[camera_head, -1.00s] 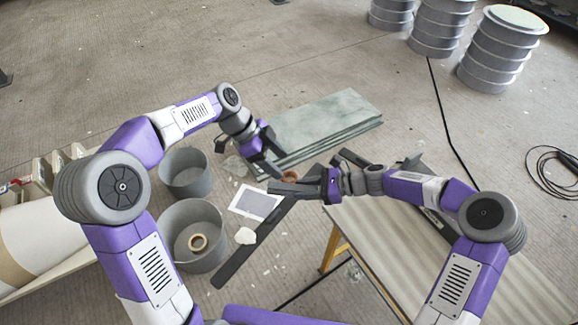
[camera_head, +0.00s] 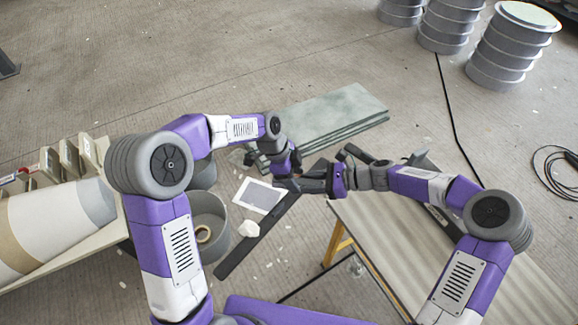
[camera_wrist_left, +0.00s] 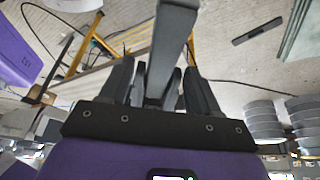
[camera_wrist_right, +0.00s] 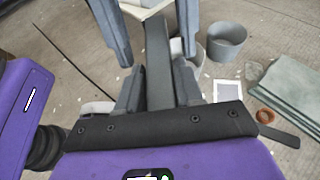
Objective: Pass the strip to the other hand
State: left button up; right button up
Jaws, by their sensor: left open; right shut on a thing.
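The strip is a flat, dark grey bar, seen end-on between the jaws in the left wrist view (camera_wrist_left: 174,45) and in the right wrist view (camera_wrist_right: 158,60). My right gripper (camera_head: 318,182) is shut on it, and the strip sticks straight out from its jaws. My left gripper (camera_head: 290,182) is open at the free part of the strip. In the right wrist view its two fingers stand on either side of the strip, apart from it.
Greenish boards (camera_head: 335,112) lie behind. A table (camera_head: 400,245) is at lower right.

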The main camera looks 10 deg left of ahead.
pick_arm(q)
jog(key=shift+d+f, duration=0.25)
jog(key=shift+f, duration=0.3)
jog(key=c, duration=0.7)
jog(key=o, duration=0.7)
jog(key=shift+r, duration=0.1)
